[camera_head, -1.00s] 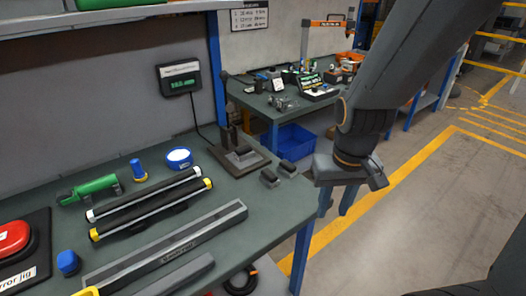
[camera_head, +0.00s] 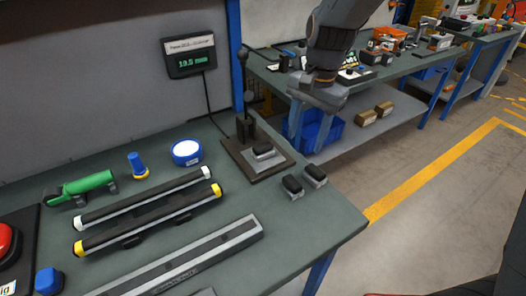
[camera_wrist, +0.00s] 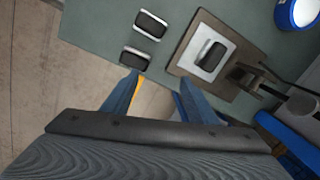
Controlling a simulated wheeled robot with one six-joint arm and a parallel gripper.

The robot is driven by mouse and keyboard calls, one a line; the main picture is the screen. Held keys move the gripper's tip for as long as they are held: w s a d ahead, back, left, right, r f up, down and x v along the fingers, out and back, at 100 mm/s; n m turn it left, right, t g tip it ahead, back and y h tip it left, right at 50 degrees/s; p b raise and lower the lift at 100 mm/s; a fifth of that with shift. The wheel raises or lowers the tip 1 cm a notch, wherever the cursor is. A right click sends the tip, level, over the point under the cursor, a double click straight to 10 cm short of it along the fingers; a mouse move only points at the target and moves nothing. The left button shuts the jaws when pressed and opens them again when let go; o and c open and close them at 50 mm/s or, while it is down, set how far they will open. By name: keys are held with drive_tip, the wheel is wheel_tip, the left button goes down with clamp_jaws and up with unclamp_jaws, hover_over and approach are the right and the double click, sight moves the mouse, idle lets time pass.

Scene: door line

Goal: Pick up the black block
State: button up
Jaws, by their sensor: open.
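Two small black-topped blocks with grey edges sit side by side near the right edge of the green bench, the left block (camera_head: 292,187) and the right block (camera_head: 315,175). In the wrist view they appear as an upper block (camera_wrist: 150,24) and a lower block (camera_wrist: 134,58). A third, similar black block (camera_head: 263,152) rests on the plate of the small press (camera_head: 230,148); it also shows in the wrist view (camera_wrist: 209,56). My gripper (camera_wrist: 158,97) is open and empty, its blue fingers apart. In the head view my gripper (camera_head: 318,97) is above and beyond the blocks.
The press lever stands upright behind the blocks. Another bench stands behind. Open floor lies right.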

sight(263, 145)
drive_tip(key=w+a+m, duration=0.1)
drive_tip(key=a, duration=0.2)
drive_tip(key=w+a+m, duration=0.1)
drive_tip(key=a, duration=0.3)
drive_tip(key=w+a+m, duration=0.1)
drive_tip(key=a, duration=0.2)
drive_tip(key=shift+w+a+r+m+g+b, duration=0.15)
drive_tip(key=shift+w+r+m+g+b, duration=0.15)
drive_tip(key=shift+w+r+g+b, duration=0.1)
drive_tip(key=shift+a+f, duration=0.15)
drive_tip(key=shift+a, duration=0.05)
drive_tip(key=shift+s+a+f+p, duration=0.15)
drive_tip(key=shift+f+p, duration=0.15)
drive_tip(key=shift+f, duration=0.55)
drive_tip(key=shift+s+f+p, duration=0.2)
drive_tip(key=shift+f+p, duration=0.1)
drive_tip(key=shift+f, duration=0.65)
drive_tip(key=shift+s+f+p, duration=0.15)
drive_tip(key=shift+f+p, duration=0.1)
drive_tip(key=shift+f, duration=0.65)
drive_tip(key=shift+s+f+p, duration=0.2)
drive_tip(key=shift+f+p, duration=0.1)
drive_tip(key=shift+f, duration=0.65)
clamp_jaws()
